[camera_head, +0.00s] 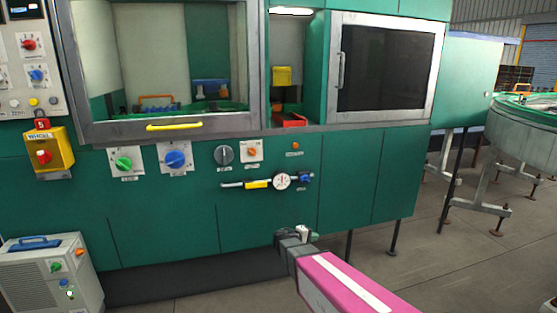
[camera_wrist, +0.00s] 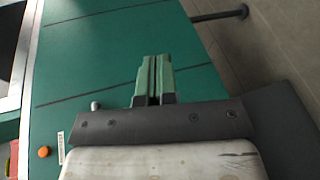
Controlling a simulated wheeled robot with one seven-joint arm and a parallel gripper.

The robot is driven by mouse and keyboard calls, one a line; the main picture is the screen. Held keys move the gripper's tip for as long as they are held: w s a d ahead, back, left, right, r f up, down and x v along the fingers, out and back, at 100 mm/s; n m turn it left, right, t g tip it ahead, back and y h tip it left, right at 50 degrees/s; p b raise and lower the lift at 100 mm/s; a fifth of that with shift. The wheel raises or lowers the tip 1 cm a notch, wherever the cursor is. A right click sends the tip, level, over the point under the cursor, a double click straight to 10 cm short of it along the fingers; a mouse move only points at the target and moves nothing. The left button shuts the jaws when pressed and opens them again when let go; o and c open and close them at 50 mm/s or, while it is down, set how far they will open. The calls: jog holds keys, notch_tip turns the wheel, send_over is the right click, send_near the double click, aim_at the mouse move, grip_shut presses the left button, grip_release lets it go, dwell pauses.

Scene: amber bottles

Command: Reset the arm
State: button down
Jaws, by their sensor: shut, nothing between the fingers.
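My gripper (camera_wrist: 154,75) shows at the middle of the wrist view, its two fingers side by side and shut with nothing between them. In the head view my gripper (camera_head: 299,234) is small, at the end of my pink and white arm, in front of the lower part of the green machine (camera_head: 270,195). The gripper is apart from the dials and gauge, below them. No bottle can be made out in either view.
A grey box unit (camera_head: 45,280) stands at lower left. A round green-topped table (camera_head: 530,125) stands at right. Open floor (camera_head: 460,260) lies at lower right.

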jog(key=s+d+f+m+g+y, duration=0.2)
jog(key=s+d+m+g+y, duration=0.3)
jog(key=s, duration=0.6)
jog(key=s+a+r+m+g+y, duration=0.1)
jog(key=s+m+g+y, duration=0.1)
jog(key=s+y, duration=0.5)
jog(key=shift+s+a+r+m+g+y, duration=0.15)
jog(key=shift+s+r+m+g+y, duration=0.2)
jog(key=shift+s, duration=0.8)
